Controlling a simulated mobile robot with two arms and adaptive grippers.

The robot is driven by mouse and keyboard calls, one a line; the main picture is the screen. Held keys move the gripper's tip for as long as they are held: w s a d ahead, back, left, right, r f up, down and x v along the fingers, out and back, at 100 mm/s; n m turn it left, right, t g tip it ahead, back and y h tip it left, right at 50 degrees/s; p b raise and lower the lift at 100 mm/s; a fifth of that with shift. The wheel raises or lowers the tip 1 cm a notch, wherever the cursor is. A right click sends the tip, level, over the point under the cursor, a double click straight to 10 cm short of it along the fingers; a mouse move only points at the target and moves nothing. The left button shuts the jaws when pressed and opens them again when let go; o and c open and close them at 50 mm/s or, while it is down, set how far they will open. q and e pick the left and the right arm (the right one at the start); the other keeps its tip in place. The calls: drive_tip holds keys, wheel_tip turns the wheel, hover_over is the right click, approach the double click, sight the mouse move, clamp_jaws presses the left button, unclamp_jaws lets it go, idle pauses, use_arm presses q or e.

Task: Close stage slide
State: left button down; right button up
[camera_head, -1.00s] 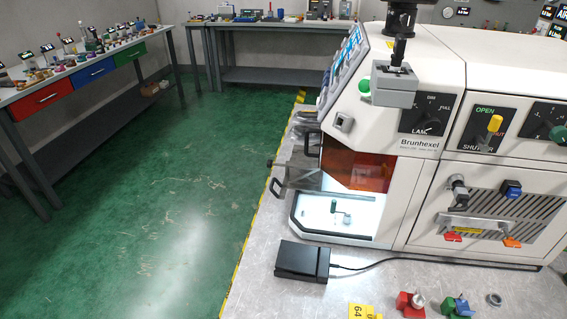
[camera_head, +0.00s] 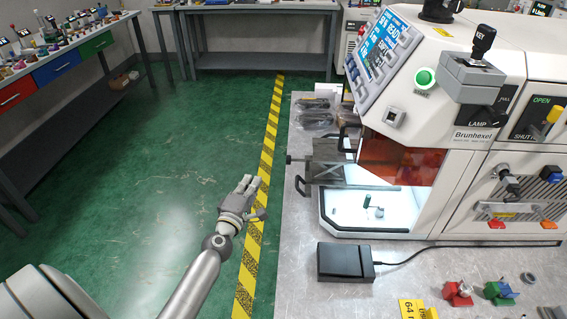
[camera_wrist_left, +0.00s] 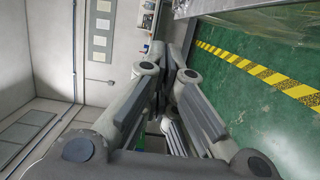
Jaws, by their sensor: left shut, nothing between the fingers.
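The stage slide (camera_head: 328,163) is a dark grey plate with black handles. It sticks out to the left from the side of the white Brunhexel machine (camera_head: 470,150), beside its lit chamber and orange window (camera_head: 398,160). My left gripper (camera_head: 252,182) is over the floor at the table's left edge, to the left of the slide and apart from it. Its fingers are together and hold nothing. In the left wrist view the closed fingers (camera_wrist_left: 172,58) point away from the camera, and the slide cannot be made out there. My right gripper is not in view.
A black box (camera_head: 345,262) with a cable lies on the metal table in front of the machine. Red and green fixtures (camera_head: 458,293) stand at the front right. The green floor left of the yellow-black tape (camera_head: 268,150) is clear.

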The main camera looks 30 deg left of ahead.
sight(323, 170)
use_arm(q)
drive_tip(key=w+d+b, duration=0.1)
drive_tip(key=w, duration=1)
drive_tip(key=shift+d, duration=0.25)
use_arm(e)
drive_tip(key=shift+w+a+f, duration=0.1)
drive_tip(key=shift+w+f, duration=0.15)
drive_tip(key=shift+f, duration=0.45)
use_arm(q)
drive_tip(key=shift+f, duration=0.1)
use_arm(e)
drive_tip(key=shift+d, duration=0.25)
use_arm(q)
drive_tip(key=w+d, duration=0.2)
drive_tip(key=d, duration=0.2)
drive_tip(key=w+d+b, duration=0.1)
drive_tip(key=w+d, duration=0.1)
drive_tip(key=d, duration=0.3)
drive_tip(key=w+d, duration=0.2)
drive_tip(key=d, duration=0.2)
drive_tip(key=shift+w+d, duration=0.3)
drive_tip(key=shift+d, duration=0.1)
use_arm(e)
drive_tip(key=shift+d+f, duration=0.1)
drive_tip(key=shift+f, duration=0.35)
